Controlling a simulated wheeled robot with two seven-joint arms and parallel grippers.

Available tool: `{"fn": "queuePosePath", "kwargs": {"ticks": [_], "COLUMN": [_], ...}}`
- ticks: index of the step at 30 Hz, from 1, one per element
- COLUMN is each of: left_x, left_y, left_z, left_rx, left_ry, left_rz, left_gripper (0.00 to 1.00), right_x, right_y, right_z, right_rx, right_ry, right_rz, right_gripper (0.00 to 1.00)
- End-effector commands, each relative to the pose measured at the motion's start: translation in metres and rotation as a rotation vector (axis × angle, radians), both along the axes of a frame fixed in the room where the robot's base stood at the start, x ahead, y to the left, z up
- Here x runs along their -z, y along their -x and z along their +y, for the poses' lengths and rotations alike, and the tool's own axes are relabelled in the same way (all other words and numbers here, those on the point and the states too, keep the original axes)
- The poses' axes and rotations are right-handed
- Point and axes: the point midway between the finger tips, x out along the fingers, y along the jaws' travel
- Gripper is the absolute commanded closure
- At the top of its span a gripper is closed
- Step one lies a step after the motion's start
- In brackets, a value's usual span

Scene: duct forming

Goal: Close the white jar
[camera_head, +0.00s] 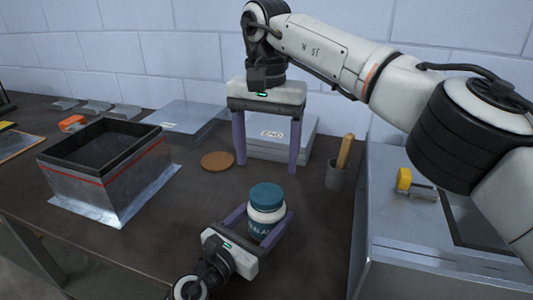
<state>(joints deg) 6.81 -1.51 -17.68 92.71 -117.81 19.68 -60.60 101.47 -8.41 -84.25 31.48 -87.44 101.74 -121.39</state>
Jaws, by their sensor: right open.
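A brown round coaster (217,161) lies left of my right gripper. A dark open box (108,175) stands at left. A grey block with a label (282,145) is behind. A grey cup (336,175) and a metal cabinet (400,226) stand at right.

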Motion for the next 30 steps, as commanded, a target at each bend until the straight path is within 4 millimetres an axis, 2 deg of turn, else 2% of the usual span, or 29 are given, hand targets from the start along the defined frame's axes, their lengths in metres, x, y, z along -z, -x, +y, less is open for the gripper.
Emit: {"fn": "queuePosePath", "kwargs": {"ticks": [5,18,23,30], "left_x": [0.001,0.001,0.001,0.001], "left_y": [0.0,0.0,0.0,0.0], "left_z": [0.0,0.0,0.0,0.0], "left_rx": [0.001,0.001,0.001,0.001], "left_ry": [-0.001,-0.001,-0.001,-0.001], "left_rz": [0.0,0.0,0.0,0.0], "left_gripper": [0.98,0.98,0.98,0.98], "right_x": [0.009,0.071,0.079,0.08], "right_y": [0.0,0.0,0.0,0.0], "right_z": [0.0,0.0,0.0,0.0], "right_rx": [0.001,0.002,0.002,0.002], "right_ry": [0.001,0.001,0.0,0.0], "right_rz": [0.001,0.001,0.0,0.0], "right_gripper": [0.29,0.29,0.29,0.29]}}
